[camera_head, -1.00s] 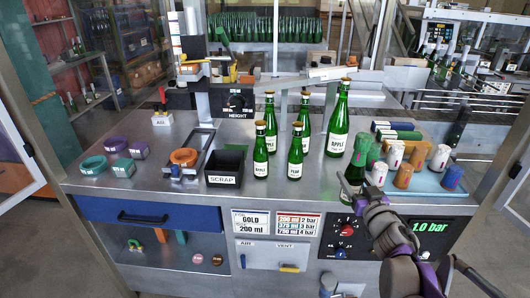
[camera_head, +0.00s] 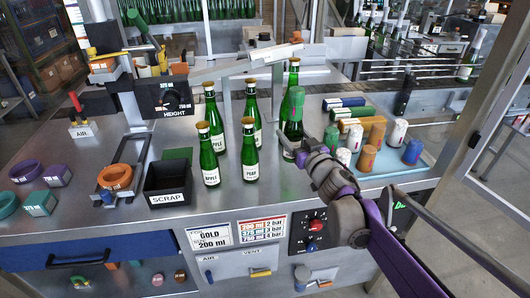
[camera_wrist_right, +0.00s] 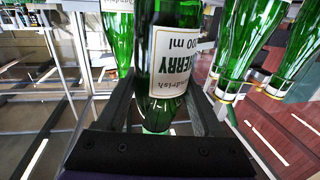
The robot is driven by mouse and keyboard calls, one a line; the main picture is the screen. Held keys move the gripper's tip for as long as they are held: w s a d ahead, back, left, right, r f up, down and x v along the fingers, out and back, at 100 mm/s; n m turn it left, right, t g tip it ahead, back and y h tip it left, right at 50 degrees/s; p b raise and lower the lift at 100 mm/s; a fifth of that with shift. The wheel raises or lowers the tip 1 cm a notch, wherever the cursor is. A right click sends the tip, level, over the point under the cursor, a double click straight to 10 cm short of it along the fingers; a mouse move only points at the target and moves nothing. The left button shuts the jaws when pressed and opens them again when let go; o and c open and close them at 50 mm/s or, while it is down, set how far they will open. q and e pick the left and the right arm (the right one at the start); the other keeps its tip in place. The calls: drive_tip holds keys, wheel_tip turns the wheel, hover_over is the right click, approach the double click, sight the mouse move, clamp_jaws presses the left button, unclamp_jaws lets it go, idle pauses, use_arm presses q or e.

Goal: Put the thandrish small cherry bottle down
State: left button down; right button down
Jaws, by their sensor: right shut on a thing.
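The cherry bottle (camera_head: 292,130) is green glass with a green foil capsule over its neck. Its white label (camera_wrist_right: 176,55) reads CHERRY and 200 ml, upside down in the right wrist view. My right gripper (camera_head: 305,153) is shut on the bottle, with one finger on each side of it. In the head view the bottle looks upright and overlaps the tall bottle (camera_head: 294,73) behind it. My gripper hides its lower part, so I cannot tell whether its base touches the bench. My left gripper is not in view.
Small apple (camera_head: 208,162) and pear (camera_head: 250,158) bottles stand left of my gripper, with taller bottles (camera_head: 251,98) behind. The black SCRAP bin (camera_head: 168,180) is farther left. Several coloured capsules stand right on a pale blue mat (camera_head: 425,170). Bare bench lies in front of the bottles.

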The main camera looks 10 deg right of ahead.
sight(291, 160)
wheel_tip(291, 160, down, 9)
drive_tip(key=shift+b, duration=0.3)
drive_tip(key=shift+f, duration=0.1)
drive_tip(key=shift+c, duration=0.2)
unclamp_jaws()
